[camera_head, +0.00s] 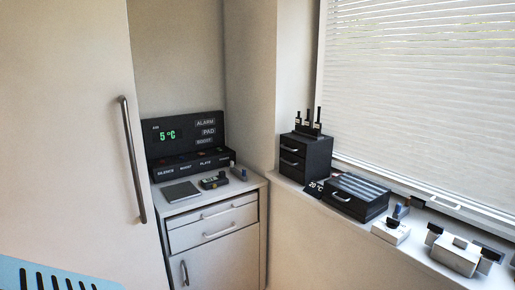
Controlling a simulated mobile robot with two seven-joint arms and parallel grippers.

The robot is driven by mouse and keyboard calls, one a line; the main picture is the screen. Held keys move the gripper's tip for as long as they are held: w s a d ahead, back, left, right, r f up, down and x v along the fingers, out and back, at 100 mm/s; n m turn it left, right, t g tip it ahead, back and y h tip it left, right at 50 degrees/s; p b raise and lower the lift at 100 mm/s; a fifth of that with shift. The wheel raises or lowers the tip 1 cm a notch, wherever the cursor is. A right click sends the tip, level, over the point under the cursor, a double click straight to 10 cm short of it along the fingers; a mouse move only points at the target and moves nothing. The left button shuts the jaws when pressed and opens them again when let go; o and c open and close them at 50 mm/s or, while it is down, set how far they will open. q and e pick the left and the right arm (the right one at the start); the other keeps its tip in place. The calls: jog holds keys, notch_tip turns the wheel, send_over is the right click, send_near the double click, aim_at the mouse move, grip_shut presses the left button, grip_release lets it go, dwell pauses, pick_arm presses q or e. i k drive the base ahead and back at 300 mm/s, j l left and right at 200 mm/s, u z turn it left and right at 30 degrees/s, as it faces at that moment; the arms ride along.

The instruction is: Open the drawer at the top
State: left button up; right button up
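A white cabinet (258,235) stands in the corner, with a shallow top drawer (190,220) just under its worktop. The top drawer has a thin bar handle (222,209) and looks shut, though a small gap is too fine to tell. A deeper drawer (185,239) with its own handle (220,232) is below it, also looking shut. A small black two-drawer box (305,158) on the window sill also has an upper drawer (291,147) with a light handle; it looks shut. Neither of my grippers is in view.
A tall white door (70,130) with a long vertical handle (133,160) stands left of the cabinet. A black panel (185,140) reading 5 °C and small items stand on the worktop. A light blue slotted piece (15,272) is at bottom left. The sill holds several devices.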

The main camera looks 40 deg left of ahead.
aim_at(298, 149)
jog(key=u, duration=1.2)
